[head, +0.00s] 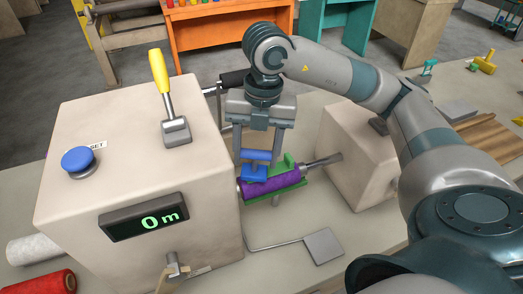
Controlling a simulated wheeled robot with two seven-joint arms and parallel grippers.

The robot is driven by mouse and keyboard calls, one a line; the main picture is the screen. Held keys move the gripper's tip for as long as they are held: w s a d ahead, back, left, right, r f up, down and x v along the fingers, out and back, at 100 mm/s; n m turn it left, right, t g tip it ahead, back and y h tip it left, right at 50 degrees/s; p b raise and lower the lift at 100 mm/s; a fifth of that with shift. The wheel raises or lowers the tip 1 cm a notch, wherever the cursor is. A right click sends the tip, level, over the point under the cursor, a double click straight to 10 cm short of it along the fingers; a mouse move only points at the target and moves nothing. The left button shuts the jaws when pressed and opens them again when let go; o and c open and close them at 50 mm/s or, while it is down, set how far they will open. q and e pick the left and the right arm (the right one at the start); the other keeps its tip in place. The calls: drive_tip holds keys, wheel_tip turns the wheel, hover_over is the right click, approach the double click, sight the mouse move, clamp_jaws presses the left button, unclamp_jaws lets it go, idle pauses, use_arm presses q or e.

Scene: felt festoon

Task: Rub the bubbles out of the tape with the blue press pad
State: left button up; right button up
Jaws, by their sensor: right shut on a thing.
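The blue press pad (254,173) is held by its handle between the fingers of my right gripper (259,155), which points down and is shut on it. The pad is at the upper side of a purple band (272,186), which looks like the tape, on a green roll (289,162). The pad seems to touch the purple surface, but the angle leaves this uncertain. The roll lies on a grey shaft (325,161) between two beige housings. Bubbles in the tape are too small to make out. My left gripper is out of view.
The large beige housing (75,220) on the left carries a yellow-handled lever (160,75), a blue button (77,160) and a display (145,217) reading 0 m. A smaller housing (350,155) stands right. A flat grey plate (323,245) lies in front. Red (40,284) and white (35,248) spools lie at left.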

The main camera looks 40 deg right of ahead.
idle(0.4)
drive_tip(key=shift+s+d, duration=0.15)
drive_tip(key=shift+d, duration=0.35)
drive_tip(key=shift+s+d+b, duration=0.15)
drive_tip(key=shift+d+b, duration=0.3)
drive_tip(key=shift+d, duration=0.3)
drive_tip(key=shift+a+f, duration=0.1)
drive_tip(key=shift+a, duration=0.1)
drive_tip(key=shift+a, duration=0.4)
drive_tip(key=shift+f, duration=0.1)
